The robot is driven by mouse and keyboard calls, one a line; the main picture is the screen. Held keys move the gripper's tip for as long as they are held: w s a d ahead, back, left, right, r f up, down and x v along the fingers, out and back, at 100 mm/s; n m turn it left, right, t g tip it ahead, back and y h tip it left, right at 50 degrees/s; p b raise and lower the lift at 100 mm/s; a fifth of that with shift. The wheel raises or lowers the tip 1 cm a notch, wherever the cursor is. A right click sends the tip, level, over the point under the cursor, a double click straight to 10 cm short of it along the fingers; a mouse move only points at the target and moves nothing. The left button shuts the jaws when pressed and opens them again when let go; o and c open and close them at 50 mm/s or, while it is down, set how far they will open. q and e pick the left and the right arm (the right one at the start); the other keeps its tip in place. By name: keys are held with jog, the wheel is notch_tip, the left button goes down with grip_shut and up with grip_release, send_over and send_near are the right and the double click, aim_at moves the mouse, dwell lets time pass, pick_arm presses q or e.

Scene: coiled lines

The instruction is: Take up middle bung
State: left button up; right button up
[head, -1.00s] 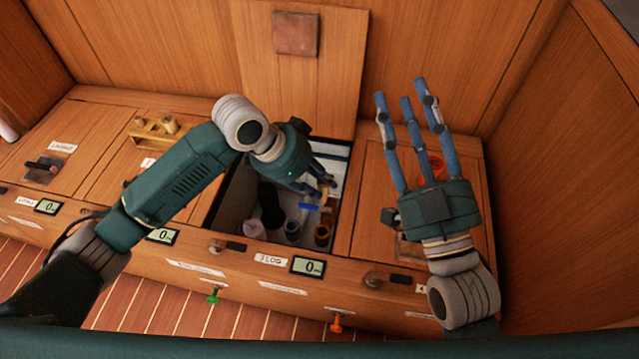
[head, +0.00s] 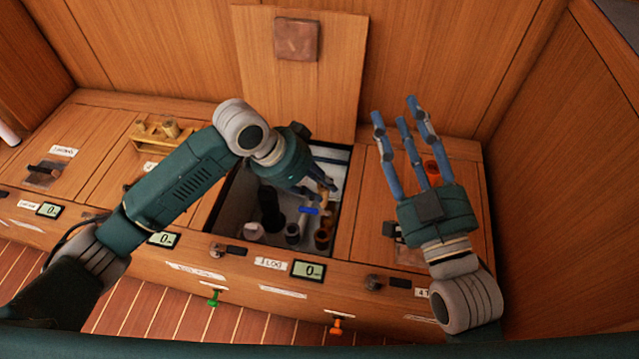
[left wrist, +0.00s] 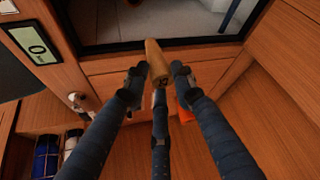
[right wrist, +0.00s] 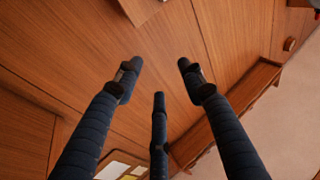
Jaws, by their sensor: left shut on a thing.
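A tan cork bung (left wrist: 157,62) with a dark mark on its end sits between the fingertips of my left gripper (left wrist: 156,78). In the head view, my left gripper (head: 326,186) is over the open locker (head: 338,190), shut on the bung, whose tan body shows small at the fingertips (head: 323,198). In the left wrist view the bung is clear of any surface I can make out. My right gripper (head: 404,108) has its fingers spread and empty above the closed lid on the right; the right wrist view (right wrist: 157,75) shows nothing between them.
The locker holds a dark bottle (head: 270,208), a blue item (head: 309,211) and a brown jar (head: 322,238). Its lid (head: 345,70) stands raised behind. A wooden rack (head: 150,143) stands to the left. An orange ring (head: 432,168) lies beyond my right gripper.

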jog(key=shift+w+d+f+g+h+p, duration=0.15)
jog(key=shift+f+g, duration=0.2)
jog(key=shift+f, duration=0.45)
jog(key=shift+f+g+h+p, duration=0.1)
jog(key=shift+f+g, duration=0.3)
jog(key=shift+f, duration=0.45)
jog(key=shift+w+d+f+g+h+p, duration=0.15)
jog(key=shift+f+g, duration=0.2)
jog(key=shift+f, duration=0.45)
jog(key=shift+s+a, duration=0.1)
